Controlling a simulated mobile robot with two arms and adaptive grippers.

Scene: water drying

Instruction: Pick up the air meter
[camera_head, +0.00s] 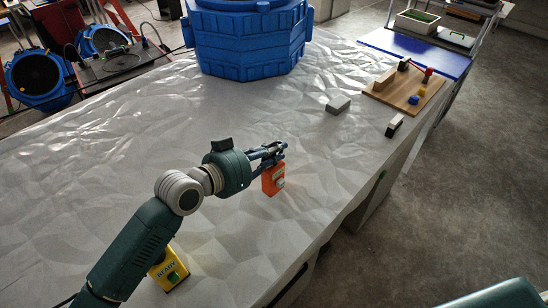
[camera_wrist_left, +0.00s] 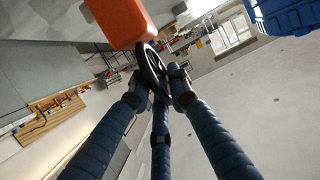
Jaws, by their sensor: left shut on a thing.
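The air meter (camera_head: 272,180) is a small orange box with a pale round face, near the middle of the sheet-covered table in the head view. My left gripper (camera_head: 279,153) reaches it from the left, with its fingers at the top of the box. In the left wrist view, the air meter's orange body (camera_wrist_left: 119,20) is at the top, and the fingers of my left gripper (camera_wrist_left: 160,84) are closed around a black ring-like part beside it. I cannot tell whether the box's bottom touches the table. My right gripper is not in view.
A big blue container (camera_head: 245,42) stands at the back. A wooden board (camera_head: 399,90) with small blocks, a grey block (camera_head: 338,105) and a dark-and-white block (camera_head: 394,126) are at the right. A yellow READY box (camera_head: 170,270) sits beside my left arm.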

